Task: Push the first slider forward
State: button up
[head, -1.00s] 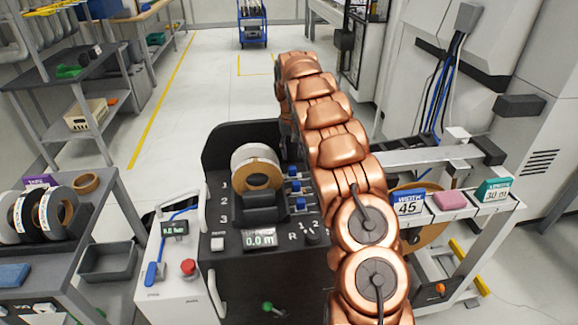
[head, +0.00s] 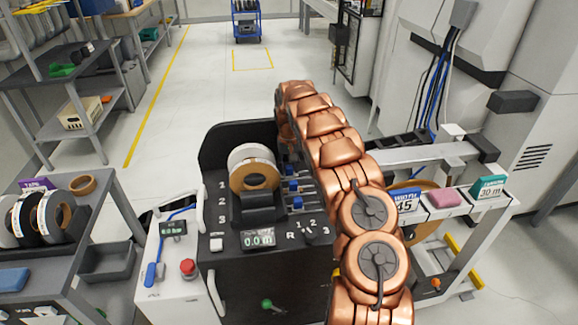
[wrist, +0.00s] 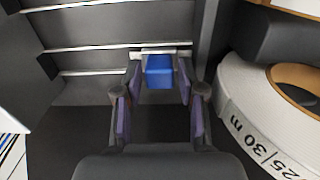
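The edge banding machine (head: 228,135) has rows marked 1, 2 and 3 on its black panel. Blue slider knobs (head: 294,186) sit on rails right of the tape roll, partly covered by my arm. In the wrist view, one blue knob (wrist: 160,72) on a pale carriage lies ahead, centred between the fingertips. My gripper (wrist: 160,88) is open, one finger on each side of that knob, with small gaps visible. My gripper is hidden behind my copper arm in the head view, so I cannot tell surely which row this knob belongs to.
A white tape roll (wrist: 262,110) stands close to my gripper's right in the wrist view. Metal rails (wrist: 90,70) cross the dark slot on the left. A shelf with tape rolls (head: 45,218) stands at left.

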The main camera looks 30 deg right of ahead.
jog(key=shift+f, duration=0.3)
grip_shut()
dwell(0.4)
